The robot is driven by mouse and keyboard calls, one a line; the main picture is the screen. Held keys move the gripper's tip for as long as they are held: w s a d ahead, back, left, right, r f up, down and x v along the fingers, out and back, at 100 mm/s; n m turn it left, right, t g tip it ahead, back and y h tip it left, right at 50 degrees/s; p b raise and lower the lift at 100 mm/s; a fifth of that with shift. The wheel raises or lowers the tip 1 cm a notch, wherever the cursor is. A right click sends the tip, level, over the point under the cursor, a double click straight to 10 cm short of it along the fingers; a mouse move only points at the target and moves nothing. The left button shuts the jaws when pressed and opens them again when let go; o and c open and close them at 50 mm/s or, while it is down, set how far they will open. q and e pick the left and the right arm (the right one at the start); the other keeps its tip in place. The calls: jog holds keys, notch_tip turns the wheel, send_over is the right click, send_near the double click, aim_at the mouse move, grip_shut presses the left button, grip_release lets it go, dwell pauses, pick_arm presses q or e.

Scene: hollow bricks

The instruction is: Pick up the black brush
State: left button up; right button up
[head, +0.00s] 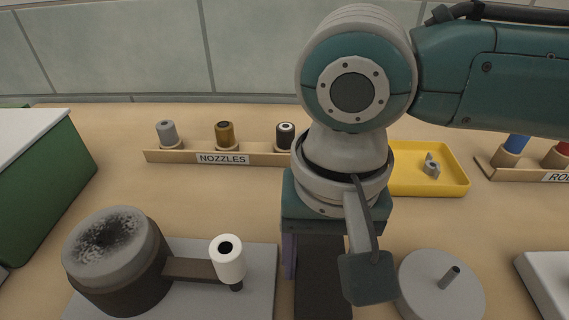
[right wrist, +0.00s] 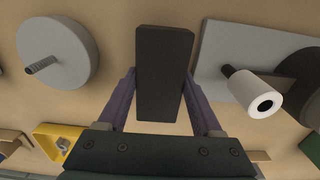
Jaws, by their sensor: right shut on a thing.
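The black brush (right wrist: 164,62) is a plain dark block, between the two purple fingers of my right gripper (right wrist: 161,88) in the right wrist view. The fingers are shut on its two long sides. In the head view the brush (head: 322,280) shows below my right gripper (head: 318,262), partly hidden by the wrist. I cannot tell whether it is resting on the table or raised. My left gripper is not in view.
Left of the brush is a grey plate (head: 262,255) with a dark-based drum (head: 112,255) and a white roller (head: 228,262). Right is a grey disc with a peg (head: 425,295). Behind are the nozzles rack (head: 180,157) and a yellow tray (head: 455,183).

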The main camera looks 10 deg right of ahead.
aim_at(322, 262)
notch_tip(322, 262, up, 19)
jog(key=p, duration=0.3)
jog(key=shift+r, duration=0.2)
